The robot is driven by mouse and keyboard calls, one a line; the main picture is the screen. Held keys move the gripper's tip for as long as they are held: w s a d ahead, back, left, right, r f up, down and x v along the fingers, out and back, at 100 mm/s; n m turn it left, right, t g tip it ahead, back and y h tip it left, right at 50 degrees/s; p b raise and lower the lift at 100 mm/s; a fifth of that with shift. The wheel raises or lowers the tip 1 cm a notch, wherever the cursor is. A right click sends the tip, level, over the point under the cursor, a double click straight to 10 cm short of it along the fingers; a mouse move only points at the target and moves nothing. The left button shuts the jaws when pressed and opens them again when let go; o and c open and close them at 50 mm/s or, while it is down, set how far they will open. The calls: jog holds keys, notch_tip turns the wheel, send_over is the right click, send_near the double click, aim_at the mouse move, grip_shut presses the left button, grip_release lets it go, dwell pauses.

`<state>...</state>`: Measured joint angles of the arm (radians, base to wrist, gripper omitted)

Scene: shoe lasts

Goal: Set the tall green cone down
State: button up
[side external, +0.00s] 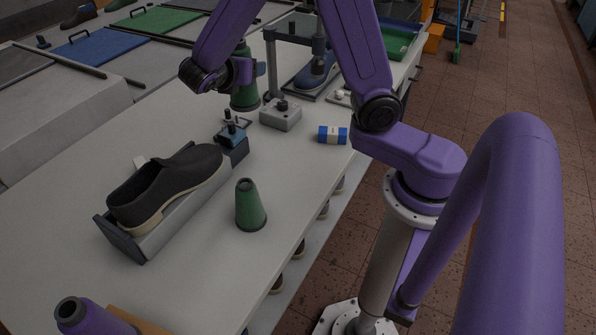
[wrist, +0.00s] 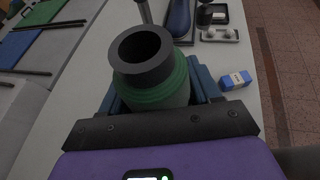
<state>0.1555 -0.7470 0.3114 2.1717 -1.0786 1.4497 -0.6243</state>
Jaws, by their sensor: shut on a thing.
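The tall green cone (side external: 244,96) with a dark hollow top is at the far part of the bench, partly hidden behind my wrist in the side view. My gripper (side external: 258,69) is shut on it. In the wrist view the cone (wrist: 160,85) stands between the blue fingers of my gripper (wrist: 158,92), its dark open top facing the camera. Its base is close to the bench top (side external: 299,170); I cannot tell whether it touches.
A shorter green cone (side external: 250,207) stands nearer, beside a dark shoe (side external: 168,184) on a grey holder. A grey box (side external: 281,116) is close to the held cone's right. A blue-and-white small box (side external: 332,135) lies near the bench edge. A purple cone (side external: 88,316) is at the front.

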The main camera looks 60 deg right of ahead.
jog(key=s+d+m+g, duration=0.2)
jog(key=s+m+g, duration=0.15)
jog(key=s, duration=0.95)
jog(key=shift+n, duration=0.25)
jog(key=shift+s+a+f, duration=0.1)
jog(key=shift+f, duration=4.2)
jog(key=shift+s+a+f, duration=0.1)
jog(key=shift+f, duration=4.15)
jog(key=o, duration=1.2)
jog(key=shift+f, duration=0.15)
